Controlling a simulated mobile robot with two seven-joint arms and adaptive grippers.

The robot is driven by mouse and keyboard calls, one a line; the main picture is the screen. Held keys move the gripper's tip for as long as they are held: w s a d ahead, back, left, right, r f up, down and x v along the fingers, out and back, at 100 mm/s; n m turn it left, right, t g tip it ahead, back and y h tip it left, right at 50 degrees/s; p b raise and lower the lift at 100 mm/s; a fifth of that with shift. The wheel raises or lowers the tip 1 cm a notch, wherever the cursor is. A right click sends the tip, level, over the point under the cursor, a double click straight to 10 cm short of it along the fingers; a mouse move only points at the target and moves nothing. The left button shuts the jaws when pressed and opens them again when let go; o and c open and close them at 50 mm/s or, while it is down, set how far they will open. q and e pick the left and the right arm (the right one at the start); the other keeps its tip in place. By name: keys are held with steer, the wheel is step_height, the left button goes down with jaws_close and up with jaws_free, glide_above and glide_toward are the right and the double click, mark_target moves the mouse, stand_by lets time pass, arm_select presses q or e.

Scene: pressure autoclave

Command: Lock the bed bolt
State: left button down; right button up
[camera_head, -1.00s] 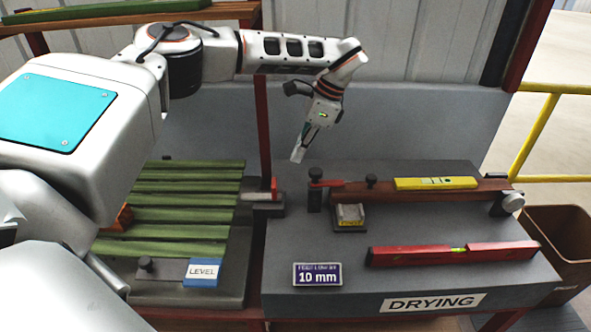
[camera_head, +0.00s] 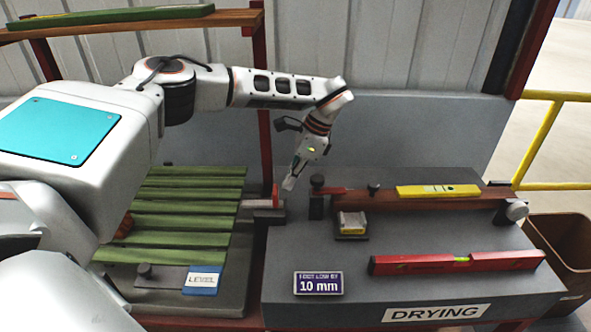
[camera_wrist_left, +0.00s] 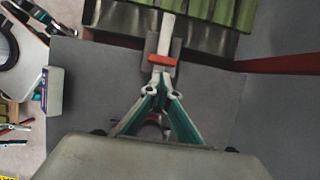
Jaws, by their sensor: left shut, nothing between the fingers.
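What looks like the bed bolt (camera_head: 256,203) is a pale bar with an upright red handle (camera_head: 275,194). It sits on a dark block at the right edge of the bed of green slats (camera_head: 188,200). In the left wrist view the red handle (camera_wrist_left: 162,60) lies across the pale bar (camera_wrist_left: 167,27), just beyond my fingertips. My left gripper (camera_head: 289,184) points down, shut and empty, just right of and slightly above the handle. Its fingertips also show in the left wrist view (camera_wrist_left: 161,82). I cannot tell whether they touch the handle. My right gripper is not in view.
A red post (camera_head: 264,120) rises behind the bolt.

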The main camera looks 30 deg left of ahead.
mark_target(270, 203)
arm_select(q)
steer(key=shift+x, duration=1.25)
steer(key=s+a+p, duration=0.2)
steer(key=a+p, duration=0.1)
steer(key=shift+s+a+r, duration=0.15)
steer(key=shift+a+r, duration=0.05)
steer(key=shift+a, duration=0.15)
steer(key=shift+s+a+f, duration=0.1)
steer(key=shift+a, duration=0.1)
steer(key=shift+f, duration=0.15)
